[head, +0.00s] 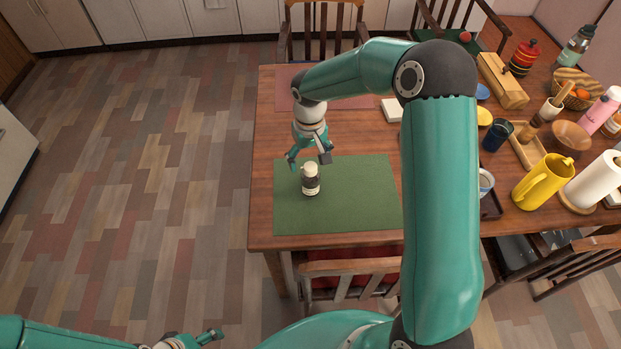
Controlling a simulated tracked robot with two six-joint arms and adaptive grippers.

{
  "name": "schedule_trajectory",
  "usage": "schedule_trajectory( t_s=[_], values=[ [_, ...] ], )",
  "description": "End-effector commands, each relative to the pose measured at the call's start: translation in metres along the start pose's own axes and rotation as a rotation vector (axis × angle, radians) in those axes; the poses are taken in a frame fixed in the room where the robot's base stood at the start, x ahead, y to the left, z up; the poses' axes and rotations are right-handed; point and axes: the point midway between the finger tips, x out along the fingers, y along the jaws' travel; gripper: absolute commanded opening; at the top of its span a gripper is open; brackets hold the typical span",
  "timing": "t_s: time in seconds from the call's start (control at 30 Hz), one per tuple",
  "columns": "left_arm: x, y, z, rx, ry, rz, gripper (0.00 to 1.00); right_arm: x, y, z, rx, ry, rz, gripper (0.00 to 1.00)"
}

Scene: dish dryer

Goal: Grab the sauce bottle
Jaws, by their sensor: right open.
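The sauce bottle (311,181), small and dark with a pale cap and a light label, stands upright on a green placemat (362,205) near the table's left end. My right gripper (311,164) is open just behind and above the bottle. Its fingers point down and spread to either side of the cap, and I cannot tell whether they touch it. My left gripper (205,338) is at the bottom edge, away from the table and low over the floor. Only part of it shows, and its jaw state is unclear.
The wooden table (262,200) has a crowded right side: a yellow pitcher (543,181), a paper towel roll (594,181), a dark cup (497,135) and a wooden bowl (571,135). Chairs stand at the front and back. My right arm hides the table's middle. The mat around the bottle is clear.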

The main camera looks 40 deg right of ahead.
Motion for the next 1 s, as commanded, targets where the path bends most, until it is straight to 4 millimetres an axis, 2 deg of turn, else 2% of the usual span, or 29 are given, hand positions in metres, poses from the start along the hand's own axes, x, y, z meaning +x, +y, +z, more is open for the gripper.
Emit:
schedule_trajectory(
  t_s=[0.27, 0.53, 0.83, 1.0],
  values=[
    [-0.005, 0.002, 0.0, 0.0, 0.0, 0.0, 0.71, 0.018, 0.001, -0.001, -0.001, -0.004, 0.0, 0.83],
    [-0.015, 0.005, 0.0, 0.0, 0.0, 0.0, 0.71, 0.054, 0.002, -0.004, -0.001, -0.003, 0.0, 0.83],
    [-0.014, 0.005, 0.0, 0.0, 0.0, 0.0, 0.71, 0.061, 0.002, -0.004, -0.001, 0.0, 0.0, 0.83],
    [-0.014, 0.005, 0.0, 0.0, 0.0, 0.0, 0.71, 0.06, 0.002, -0.005, -0.001, 0.0, 0.0, 0.57]
  ],
)
